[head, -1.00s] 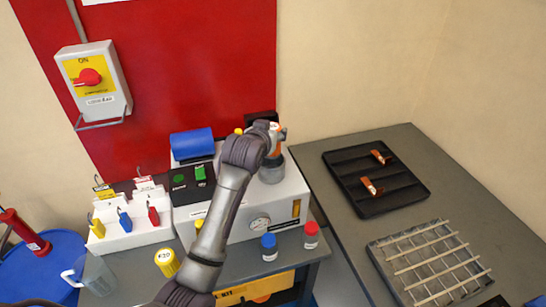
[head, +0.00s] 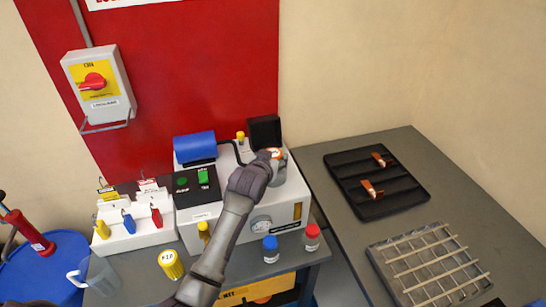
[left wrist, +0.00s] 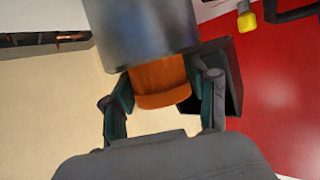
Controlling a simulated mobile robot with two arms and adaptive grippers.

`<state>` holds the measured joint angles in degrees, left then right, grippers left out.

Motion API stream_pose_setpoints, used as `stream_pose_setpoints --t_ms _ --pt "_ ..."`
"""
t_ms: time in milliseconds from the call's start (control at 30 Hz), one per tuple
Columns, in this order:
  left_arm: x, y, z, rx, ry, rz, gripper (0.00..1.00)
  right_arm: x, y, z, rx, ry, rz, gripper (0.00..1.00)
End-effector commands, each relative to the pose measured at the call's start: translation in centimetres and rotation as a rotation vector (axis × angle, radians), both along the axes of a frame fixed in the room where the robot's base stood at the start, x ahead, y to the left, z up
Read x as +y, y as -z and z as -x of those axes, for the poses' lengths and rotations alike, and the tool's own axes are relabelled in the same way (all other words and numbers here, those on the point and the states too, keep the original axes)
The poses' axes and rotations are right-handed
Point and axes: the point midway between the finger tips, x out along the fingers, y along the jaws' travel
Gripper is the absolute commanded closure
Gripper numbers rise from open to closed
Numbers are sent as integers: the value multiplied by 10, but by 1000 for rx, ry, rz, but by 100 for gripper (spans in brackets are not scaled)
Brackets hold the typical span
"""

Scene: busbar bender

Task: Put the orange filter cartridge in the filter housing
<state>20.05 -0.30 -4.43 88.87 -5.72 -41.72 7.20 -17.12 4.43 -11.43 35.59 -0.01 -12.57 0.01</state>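The orange filter cartridge (left wrist: 160,84) sits between the fingers of my left gripper (left wrist: 162,78) in the left wrist view, with a pad against each side. Its far end is hidden by the rim of the grey cylindrical filter housing (left wrist: 142,32), so it appears partly inside. In the head view, the housing (head: 279,175) stands on the right part of the light grey machine, and my left gripper (head: 274,156) is at its top. Only a small orange patch of the cartridge shows there. My right gripper is in neither view.
A black upright flap (head: 265,131) stands just behind the housing. A blue roll (head: 194,147) lies on the machine (head: 240,233). Blue-capped (head: 270,249) and red-capped (head: 312,238) jars stand in front. A black tray (head: 371,205) and a slatted rack (head: 428,262) occupy the right table.

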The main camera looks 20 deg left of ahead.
Motion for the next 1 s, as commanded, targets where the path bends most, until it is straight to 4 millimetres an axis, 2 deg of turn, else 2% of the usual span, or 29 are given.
stream_pose_setpoints --t_ms 33,100,467,667,1000 --pt "0 0 0 0 0 0 28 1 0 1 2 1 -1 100" --pt "0 0 0 0 0 0 21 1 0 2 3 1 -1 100" --pt "0 -4 2 -1 0 0 21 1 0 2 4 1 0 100" --pt "0 -11 25 -2 0 0 21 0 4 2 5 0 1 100" --pt "0 -37 86 -2 0 0 21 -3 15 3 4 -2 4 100"
